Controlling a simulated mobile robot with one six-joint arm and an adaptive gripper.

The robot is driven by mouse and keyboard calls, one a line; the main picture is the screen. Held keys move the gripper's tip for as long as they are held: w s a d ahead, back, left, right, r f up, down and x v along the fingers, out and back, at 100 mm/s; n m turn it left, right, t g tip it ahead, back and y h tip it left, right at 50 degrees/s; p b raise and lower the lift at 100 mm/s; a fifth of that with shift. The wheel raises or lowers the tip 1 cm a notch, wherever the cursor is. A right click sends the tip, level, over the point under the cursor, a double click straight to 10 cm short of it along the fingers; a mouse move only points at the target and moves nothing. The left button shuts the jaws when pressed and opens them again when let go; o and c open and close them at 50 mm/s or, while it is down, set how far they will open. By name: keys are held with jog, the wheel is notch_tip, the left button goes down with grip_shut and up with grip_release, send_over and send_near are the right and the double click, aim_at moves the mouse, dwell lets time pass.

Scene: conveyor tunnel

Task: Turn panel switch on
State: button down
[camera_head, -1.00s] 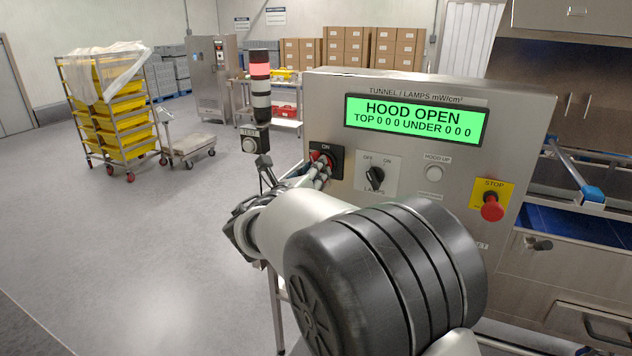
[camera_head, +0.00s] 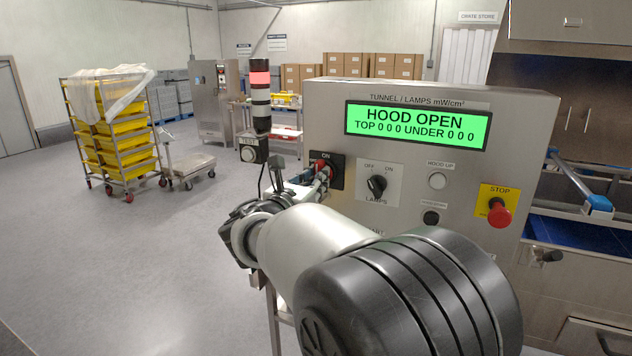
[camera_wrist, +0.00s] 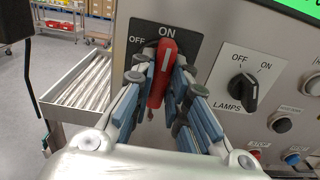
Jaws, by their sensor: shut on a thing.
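The panel switch (camera_wrist: 160,82) is a red rotary handle with a white line, on a black plate marked OFF at left and ON at top. In the wrist view the handle stands nearly upright, its upper end beneath ON. My gripper (camera_wrist: 159,71) is shut on the handle, one finger on each side. In the head view the red switch (camera_head: 324,169) is partly hidden by my gripper (camera_head: 316,178), which reaches it from the lower left. The steel panel (camera_head: 320,110) has a green display (camera_head: 418,126) reading HOOD OPEN, TOP 0 0 0 UNDER 0 0 0.
A black LAMPS knob (camera_head: 377,186) sits right of the switch. A red stop button (camera_head: 499,214) on yellow is further right. Open floor lies left, before a yellow-crate trolley (camera_head: 115,135).

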jog(key=c, duration=1.6)
grip_release()
jog(key=shift+o, duration=0.2)
jog(key=v, duration=1.2)
